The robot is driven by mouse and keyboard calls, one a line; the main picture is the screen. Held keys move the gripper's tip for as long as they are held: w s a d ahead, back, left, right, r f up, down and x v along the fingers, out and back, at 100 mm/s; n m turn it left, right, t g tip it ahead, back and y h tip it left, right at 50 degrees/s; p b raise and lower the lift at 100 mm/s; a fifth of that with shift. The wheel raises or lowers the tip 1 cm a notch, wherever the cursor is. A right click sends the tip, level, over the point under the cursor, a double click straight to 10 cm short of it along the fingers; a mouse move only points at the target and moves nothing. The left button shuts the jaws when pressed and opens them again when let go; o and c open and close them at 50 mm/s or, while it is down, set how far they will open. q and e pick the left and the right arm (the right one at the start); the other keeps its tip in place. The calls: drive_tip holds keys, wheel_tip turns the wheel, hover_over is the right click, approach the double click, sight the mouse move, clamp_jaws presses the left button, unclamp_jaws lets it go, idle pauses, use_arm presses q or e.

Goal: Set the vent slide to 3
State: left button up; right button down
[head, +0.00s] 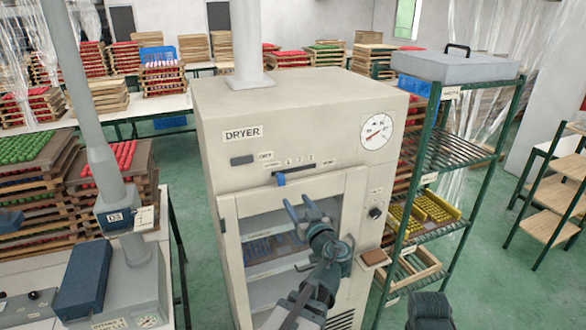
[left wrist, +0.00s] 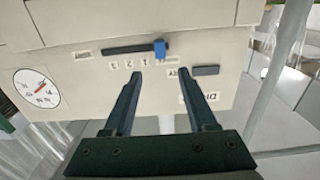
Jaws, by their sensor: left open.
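The vent slide is a dark slot with a blue knob (head: 281,179) on the front of the dryer (head: 330,110), below the labels 1, 2 and 3. In the left wrist view, which shows the panel upside down, the blue knob (left wrist: 160,48) sits near the slot's end by the small word label, short of the 1. The 3 (left wrist: 113,65) is toward the slot's other end. My left gripper (head: 301,207) is open and empty, in front of the dryer and below the slide. Its two fingers (left wrist: 158,85) point at the panel, apart from the knob.
Below the slide is the dryer's framed door (head: 355,195), with racks behind it. A dial gauge (head: 376,131) is at upper right. A green metal shelf (head: 450,150) stands close on the right. A grey pipe and a blue-grey box (head: 84,280) are at left.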

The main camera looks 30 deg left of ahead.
sight(283, 181)
use_arm(q)
drive_tip(key=x, duration=1.3)
drive_tip(key=shift+w+a, duration=0.25)
drive_tip(key=shift+a, duration=0.05)
clamp_jaws()
drive_tip(key=shift+d, duration=0.1)
idle(1.0)
